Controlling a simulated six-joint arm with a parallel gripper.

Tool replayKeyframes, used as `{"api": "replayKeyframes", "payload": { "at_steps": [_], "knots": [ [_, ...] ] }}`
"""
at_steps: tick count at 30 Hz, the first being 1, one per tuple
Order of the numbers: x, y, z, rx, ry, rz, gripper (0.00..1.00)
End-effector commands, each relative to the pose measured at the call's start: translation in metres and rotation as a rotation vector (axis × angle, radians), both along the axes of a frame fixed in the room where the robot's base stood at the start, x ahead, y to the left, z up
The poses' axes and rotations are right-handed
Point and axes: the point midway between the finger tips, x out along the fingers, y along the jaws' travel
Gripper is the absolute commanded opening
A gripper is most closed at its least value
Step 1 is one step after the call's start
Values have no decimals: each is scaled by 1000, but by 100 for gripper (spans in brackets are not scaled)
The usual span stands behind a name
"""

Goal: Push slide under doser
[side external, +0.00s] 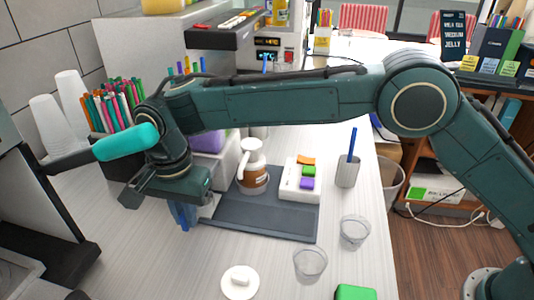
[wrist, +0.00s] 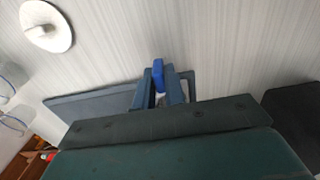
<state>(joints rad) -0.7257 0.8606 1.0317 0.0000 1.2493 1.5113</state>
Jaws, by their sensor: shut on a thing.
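My gripper (wrist: 160,92) is shut on a narrow blue upright piece (wrist: 158,75), seen between the fingertips in the wrist view. In the side view my gripper (side external: 182,212) is low over the counter, at the left end of the dark grey mat. A thin grey frame with a pale opening (wrist: 189,77) lies beside the fingers in the wrist view. It may be the slide, and I cannot tell whether the blue piece belongs to it. A white block-like machine (side external: 227,160), perhaps the doser, stands behind my gripper, partly hidden by my arm.
A dark mat (side external: 265,218) carries a white-and-brown jug (side external: 252,168) and a white tray (side external: 290,190). Clear cups (side external: 310,264) and a white lidded dish (side external: 240,282) stand in front. A black lever with a teal handle (side external: 125,142) is at the left. The front-left counter is clear.

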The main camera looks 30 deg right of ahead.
Motion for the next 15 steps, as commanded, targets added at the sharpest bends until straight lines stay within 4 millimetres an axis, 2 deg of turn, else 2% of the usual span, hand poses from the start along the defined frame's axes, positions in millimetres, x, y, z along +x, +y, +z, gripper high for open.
{"api": "replayKeyframes", "payload": {
  "at_steps": [15],
  "knots": [
    [7,7,2,8,-9,1,0]
  ]
}}
